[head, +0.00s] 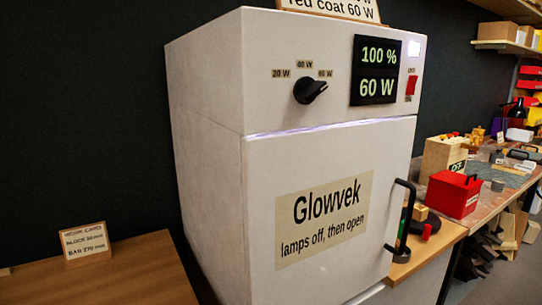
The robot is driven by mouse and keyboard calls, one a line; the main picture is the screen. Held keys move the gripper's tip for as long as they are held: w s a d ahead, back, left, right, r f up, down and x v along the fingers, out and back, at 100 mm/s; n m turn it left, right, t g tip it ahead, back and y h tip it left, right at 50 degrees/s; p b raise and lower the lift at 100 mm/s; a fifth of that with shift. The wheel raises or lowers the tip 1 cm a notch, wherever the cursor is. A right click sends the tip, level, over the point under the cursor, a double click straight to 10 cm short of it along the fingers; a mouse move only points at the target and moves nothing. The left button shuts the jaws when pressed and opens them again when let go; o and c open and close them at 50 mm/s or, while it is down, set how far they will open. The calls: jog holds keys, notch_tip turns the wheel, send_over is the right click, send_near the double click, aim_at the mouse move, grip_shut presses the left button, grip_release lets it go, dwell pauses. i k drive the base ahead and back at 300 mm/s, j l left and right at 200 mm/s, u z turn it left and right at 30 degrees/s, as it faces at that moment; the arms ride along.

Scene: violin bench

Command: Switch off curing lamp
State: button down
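The curing lamp cabinet (215,120) is a tall white box labelled "Glowvek, lamps off, then open". Its door (390,150) is shut, with a thin violet-white glow along the top seam. The display (376,70) reads 100 % and 60 W in green. A black knob (310,90) points toward the 60 W mark. A small red switch (411,86) sits right of the display, with tiny labels above and below that I cannot read. A white light (416,48) is lit above it. My gripper is not in view.
A black door handle (401,220) sticks out at the door's right edge. A wooden surface with a work card (86,244) is at left. A cluttered bench with a red box (453,194) and a wooden block (443,157) is at right.

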aim_at(412, 79)
jog(key=i+l+z, duration=0.25)
jog(key=l, duration=0.15)
jog(key=l+z, duration=0.25)
jog(key=l, duration=0.15)
jog(key=i+l+z, duration=0.25)
jog(key=l, duration=0.05)
